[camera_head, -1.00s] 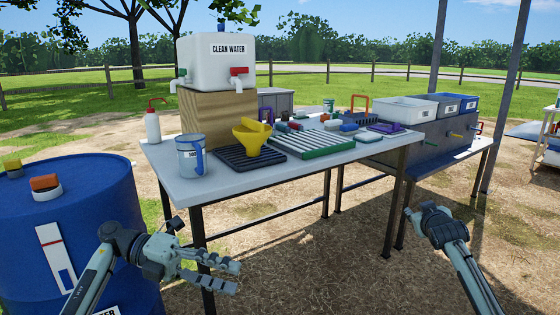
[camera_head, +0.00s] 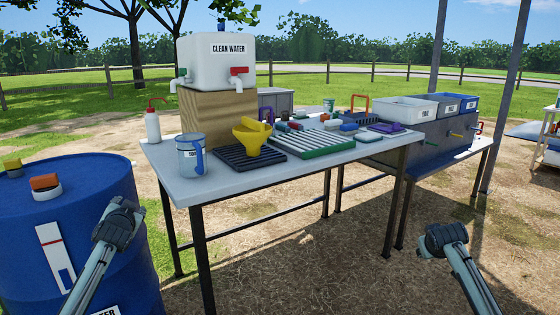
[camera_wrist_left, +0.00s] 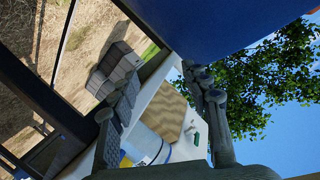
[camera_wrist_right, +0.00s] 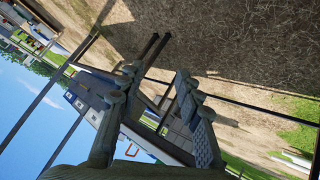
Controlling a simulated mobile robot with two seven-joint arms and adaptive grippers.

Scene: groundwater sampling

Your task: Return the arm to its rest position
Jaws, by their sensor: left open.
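My left arm (camera_head: 98,262) comes in low on the left, in front of the blue barrel. Its wrist end points up and away, and its fingers are hidden in the head view. In the left wrist view my left gripper (camera_wrist_left: 162,82) has its fingers apart with nothing between them. My right arm (camera_head: 462,262) stands low on the right, in front of the table and clear of it. In the right wrist view my right gripper (camera_wrist_right: 158,78) has its fingers spread and empty.
The blue barrel (camera_head: 100,215) stands beside my left arm. Bins (camera_head: 408,109) stand at right. Ground between my arms is clear.

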